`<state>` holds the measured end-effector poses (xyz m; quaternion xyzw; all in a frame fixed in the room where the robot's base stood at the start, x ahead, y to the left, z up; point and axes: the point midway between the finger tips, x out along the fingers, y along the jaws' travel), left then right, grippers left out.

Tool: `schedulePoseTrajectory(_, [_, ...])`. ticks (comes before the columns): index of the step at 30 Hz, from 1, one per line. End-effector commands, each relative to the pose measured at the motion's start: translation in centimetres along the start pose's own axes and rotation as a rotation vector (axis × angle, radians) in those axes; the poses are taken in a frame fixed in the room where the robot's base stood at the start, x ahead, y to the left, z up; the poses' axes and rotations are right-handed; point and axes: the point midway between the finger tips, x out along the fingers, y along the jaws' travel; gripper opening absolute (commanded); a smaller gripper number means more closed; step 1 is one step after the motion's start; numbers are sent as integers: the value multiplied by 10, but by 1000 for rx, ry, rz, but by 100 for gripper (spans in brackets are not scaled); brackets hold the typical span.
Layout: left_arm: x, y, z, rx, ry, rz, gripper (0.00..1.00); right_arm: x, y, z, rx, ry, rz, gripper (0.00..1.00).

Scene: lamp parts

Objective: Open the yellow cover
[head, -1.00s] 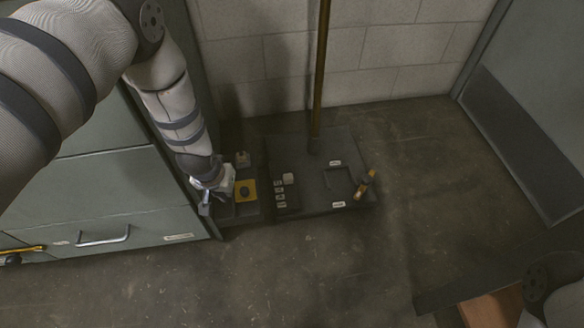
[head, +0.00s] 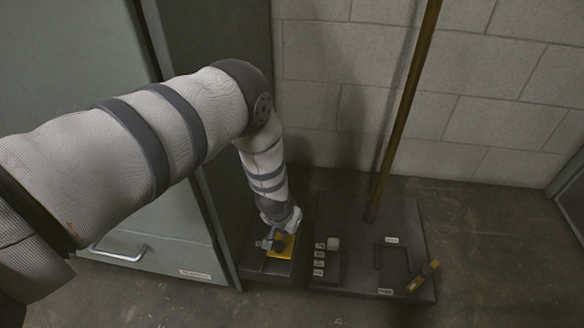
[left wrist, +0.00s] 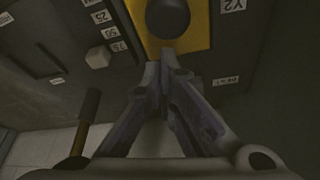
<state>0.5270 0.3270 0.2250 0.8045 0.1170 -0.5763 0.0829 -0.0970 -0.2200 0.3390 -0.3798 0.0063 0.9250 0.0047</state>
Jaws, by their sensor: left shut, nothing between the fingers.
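The yellow cover (head: 289,247) is a small yellow square with a dark round knob, on a low dark base beside the cabinet. In the left wrist view the yellow cover (left wrist: 201,27) is at the top, with its dark knob (left wrist: 167,16) in the middle of it. My right gripper is out of view.
To the right is a dark base (head: 345,275) with a brown pole (head: 405,110), a white button (head: 333,243) and several labels. An orange-and-black item (head: 424,276) is at its right edge. The grey cabinet (head: 165,262) stands close on the left. Floor at right is clear.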

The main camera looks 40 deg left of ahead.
Motion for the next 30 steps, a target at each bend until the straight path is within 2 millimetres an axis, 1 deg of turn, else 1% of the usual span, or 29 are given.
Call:
schedulePoseTrajectory(1, [-8, 1, 2, 0, 7, 2, 0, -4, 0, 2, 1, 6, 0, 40])
schedulePoseTrajectory(3, [-10, 1, 9, 0, 8, 2, 0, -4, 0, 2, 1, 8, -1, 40])
schedulePoseTrajectory(14, [-11, 2, 15, 1, 6, 2, 0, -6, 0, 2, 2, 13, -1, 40])
schedulePoseTrajectory(16, [-17, 5, 24, 2, 7, 3, 0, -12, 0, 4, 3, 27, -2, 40])
schedulePoseTrajectory(19, [-26, 11, 42, 1, 7, 3, 0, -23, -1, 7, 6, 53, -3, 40])
schedulePoseTrajectory(24, [-32, 18, 68, 0, 8, 3, 0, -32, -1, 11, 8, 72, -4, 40])
schedulePoseTrajectory(27, [-32, 18, 74, -1, 7, 2, 0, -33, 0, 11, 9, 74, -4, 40])
schedulePoseTrajectory(30, [-31, 18, 76, -1, 7, 1, 0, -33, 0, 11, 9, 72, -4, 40])
